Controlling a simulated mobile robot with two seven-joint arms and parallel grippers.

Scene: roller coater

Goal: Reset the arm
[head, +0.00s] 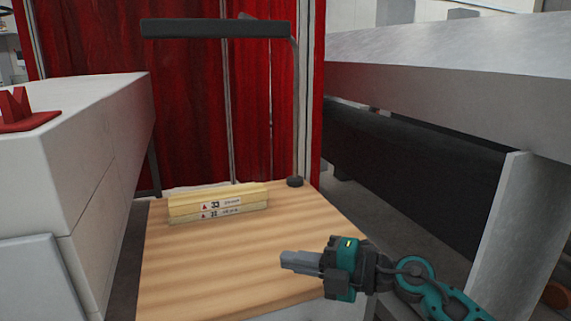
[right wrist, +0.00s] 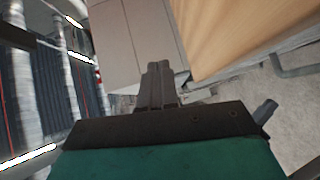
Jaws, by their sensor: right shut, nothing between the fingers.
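My right gripper (head: 290,262) comes in from the lower right in the head view, over the front right part of a wooden board top (head: 215,275). It points left, its fingers are together and nothing is between them. In the right wrist view the closed fingers (right wrist: 158,72) point up the picture, with the wooden top (right wrist: 225,35) to their right. My left gripper does not show in either view.
Two stacked pale wooden blocks (head: 190,208) with labels lie at the back of the board. A white cabinet (head: 100,130) stands left, a grey machine table (head: 450,75) right. Red curtains (head: 190,110) hang behind.

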